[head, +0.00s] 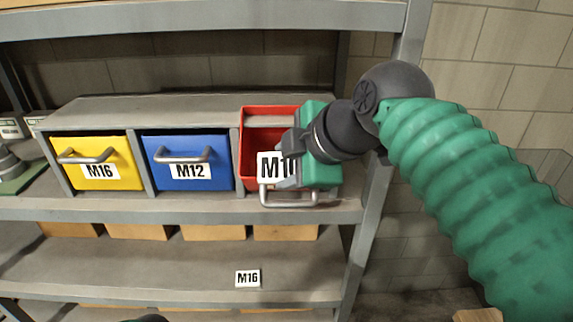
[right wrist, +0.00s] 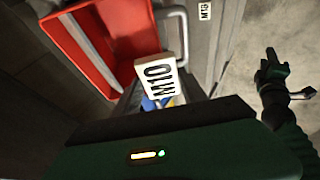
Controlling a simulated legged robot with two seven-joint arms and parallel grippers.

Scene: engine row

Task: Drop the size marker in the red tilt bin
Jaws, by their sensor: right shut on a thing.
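The red tilt bin (head: 257,112) is tipped open at the right end of the bin row; its inside also shows in the right wrist view (right wrist: 91,60). My right gripper (head: 290,163) is shut on the white size marker (head: 268,168), in front of the open bin. The marker reads M10 in the right wrist view (right wrist: 156,77), where it is beside the red bin's edge. In the head view a finger covers part of its print. My left gripper (right wrist: 270,68) seems to be the dark shape at the right of the wrist view; its jaws are unclear.
A yellow bin (head: 98,152) labelled M16 and a blue bin (head: 190,155) labelled M12 are shut, left of the red one. Another white M16 marker (head: 247,279) is on the lower shelf. A grey rack post (head: 375,205) stands close to my right arm.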

